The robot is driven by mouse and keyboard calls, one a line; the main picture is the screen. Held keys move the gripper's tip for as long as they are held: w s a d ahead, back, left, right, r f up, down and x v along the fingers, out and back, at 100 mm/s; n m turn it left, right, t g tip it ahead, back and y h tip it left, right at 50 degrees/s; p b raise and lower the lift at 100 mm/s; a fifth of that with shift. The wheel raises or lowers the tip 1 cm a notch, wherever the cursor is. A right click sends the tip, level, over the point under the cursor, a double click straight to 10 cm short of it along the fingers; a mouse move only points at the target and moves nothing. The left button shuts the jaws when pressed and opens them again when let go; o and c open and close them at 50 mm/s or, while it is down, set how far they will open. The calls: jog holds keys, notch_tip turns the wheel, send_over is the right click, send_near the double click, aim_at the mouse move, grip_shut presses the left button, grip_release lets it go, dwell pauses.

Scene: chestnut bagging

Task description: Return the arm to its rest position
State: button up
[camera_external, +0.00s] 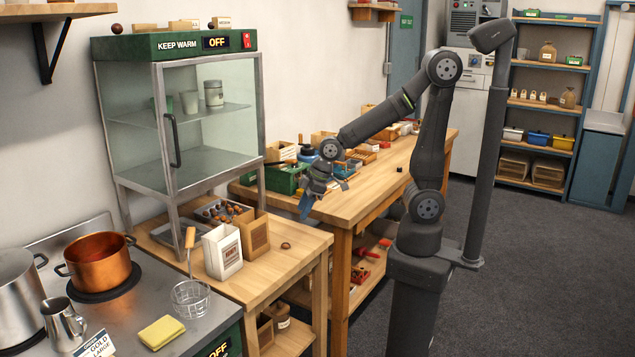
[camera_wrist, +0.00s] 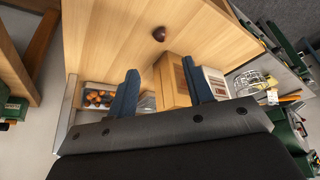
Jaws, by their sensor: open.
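My gripper (camera_external: 306,205) hangs in the air in the external view, beside the glass warming cabinet and near the end of the long wooden bench. In the wrist view my gripper (camera_wrist: 160,88) shows two blue fingers spread apart with nothing between them. A single chestnut (camera_external: 285,245) lies on the small wooden table (camera_external: 300,262), below and apart from the gripper. The chestnut also shows in the wrist view (camera_wrist: 159,34).
The warming cabinet (camera_external: 177,42), its display reading OFF, stands left of the gripper. The long bench (camera_external: 385,180) holds bins and tools. A wire basket (camera_external: 190,300), a copper pot (camera_external: 98,262) and a yellow sponge (camera_external: 161,332) are at the front left. The floor at right is clear.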

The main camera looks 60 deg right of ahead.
aim_at(290, 247)
dwell(0.3)
jog(key=x, duration=1.2)
jog(key=shift+f, duration=0.1)
dwell(0.4)
